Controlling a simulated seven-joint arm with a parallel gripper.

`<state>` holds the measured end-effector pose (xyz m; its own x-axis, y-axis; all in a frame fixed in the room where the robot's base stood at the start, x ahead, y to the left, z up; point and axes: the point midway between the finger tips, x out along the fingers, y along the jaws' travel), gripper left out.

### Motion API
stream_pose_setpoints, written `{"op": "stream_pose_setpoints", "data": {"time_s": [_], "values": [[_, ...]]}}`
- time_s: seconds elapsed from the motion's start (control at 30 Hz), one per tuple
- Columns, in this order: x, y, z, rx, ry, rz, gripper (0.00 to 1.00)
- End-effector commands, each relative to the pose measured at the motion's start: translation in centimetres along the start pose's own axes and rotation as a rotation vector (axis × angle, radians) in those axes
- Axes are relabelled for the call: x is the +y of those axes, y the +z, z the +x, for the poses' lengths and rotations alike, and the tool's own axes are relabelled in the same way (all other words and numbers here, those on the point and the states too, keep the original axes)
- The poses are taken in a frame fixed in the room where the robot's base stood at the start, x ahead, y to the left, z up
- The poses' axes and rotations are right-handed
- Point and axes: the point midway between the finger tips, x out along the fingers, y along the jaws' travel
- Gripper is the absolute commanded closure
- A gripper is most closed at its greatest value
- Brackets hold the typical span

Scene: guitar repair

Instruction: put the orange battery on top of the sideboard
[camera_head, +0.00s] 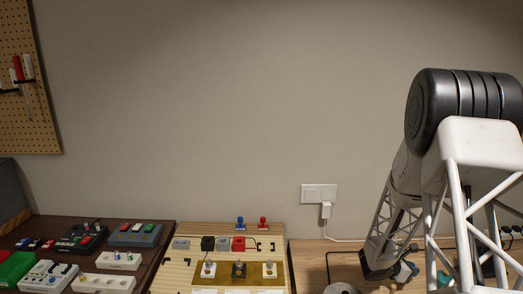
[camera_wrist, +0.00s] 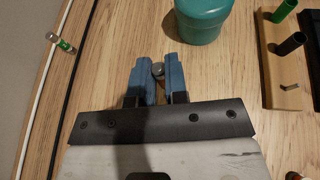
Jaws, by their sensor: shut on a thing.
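My gripper (camera_wrist: 157,62) points down over a light wood surface (camera_wrist: 105,60), its blue fingers close together. Between them is a small thing with a round grey metal end and an orange-brown side, which looks like the orange battery (camera_wrist: 158,71). The fingers hide most of it. I cannot tell whether it touches the wood. In the head view my gripper (camera_head: 405,271) is small, low at the right, and the battery cannot be made out. Which surface is the sideboard is not clear.
A teal container (camera_wrist: 203,22) stands just right of my fingers. A green battery (camera_wrist: 62,44) lies left, by a black cable (camera_wrist: 62,100). A wooden holder (camera_wrist: 283,60) with green and black cylinders is at right. Boxes and switches crowd the dark surface (camera_head: 150,258) at left.

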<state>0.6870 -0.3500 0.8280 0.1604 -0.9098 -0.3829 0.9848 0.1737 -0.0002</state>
Motion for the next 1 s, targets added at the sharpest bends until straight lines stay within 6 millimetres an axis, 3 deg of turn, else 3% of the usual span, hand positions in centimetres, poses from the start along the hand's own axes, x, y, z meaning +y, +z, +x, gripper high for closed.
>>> {"op": "stream_pose_setpoints", "data": {"time_s": [0.77, 1.0], "values": [[0.0, 7.2, -3.0, 0.0, 0.0, 0.001, 1.0], [0.0, 5.0, -2.1, 0.0, 0.0, -0.002, 1.0]]}}
